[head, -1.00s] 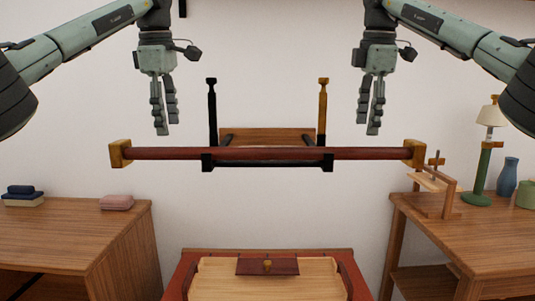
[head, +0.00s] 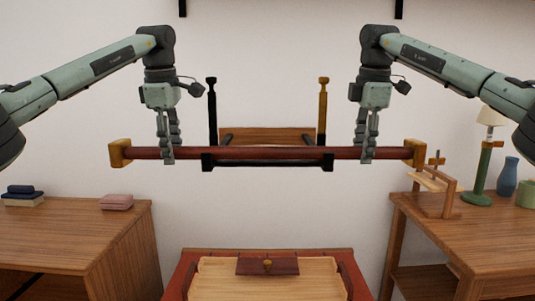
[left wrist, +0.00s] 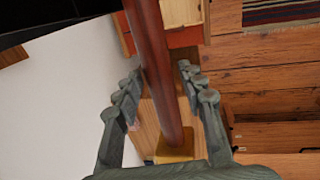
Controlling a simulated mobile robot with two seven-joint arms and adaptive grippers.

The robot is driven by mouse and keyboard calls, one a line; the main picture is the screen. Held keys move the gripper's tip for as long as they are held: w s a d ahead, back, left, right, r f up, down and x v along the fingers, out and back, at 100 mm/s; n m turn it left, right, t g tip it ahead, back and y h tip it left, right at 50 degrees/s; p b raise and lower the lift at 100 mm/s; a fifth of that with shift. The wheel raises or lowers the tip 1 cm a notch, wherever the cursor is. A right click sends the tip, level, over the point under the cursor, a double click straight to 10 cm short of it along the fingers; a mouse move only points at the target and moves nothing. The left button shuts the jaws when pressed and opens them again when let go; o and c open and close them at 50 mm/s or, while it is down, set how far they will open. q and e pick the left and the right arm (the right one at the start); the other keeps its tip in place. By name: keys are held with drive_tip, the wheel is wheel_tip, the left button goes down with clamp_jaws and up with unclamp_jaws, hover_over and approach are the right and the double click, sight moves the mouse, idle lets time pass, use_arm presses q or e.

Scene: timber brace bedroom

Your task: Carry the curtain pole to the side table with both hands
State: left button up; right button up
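The curtain pole (head: 265,153) is a dark red rod with ochre square ends. It lies level across two black brackets in front of the wall. My left gripper (head: 168,158) points down at the pole's left part. In the left wrist view its fingers (left wrist: 165,90) stand on either side of the pole (left wrist: 157,65), with gaps between. My right gripper (head: 367,157) is likewise down over the pole's right part, its fingers looking spread; its far finger is partly hidden. The side table (head: 480,232) seems to be the wooden one at right.
The right table bears a small wooden stand (head: 447,195), a green lamp (head: 483,172), a blue vase (head: 507,177) and a green pot. A wooden desk (head: 75,235) with folded cloths is at left. A red-framed wooden piece (head: 220,275) stands below the pole.

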use_arm(q)
clamp_jaws()
use_arm(e)
clamp_jaws()
use_arm(q)
drive_tip(key=shift+r, duration=0.15)
use_arm(e)
drive_tip(key=shift+r, duration=0.15)
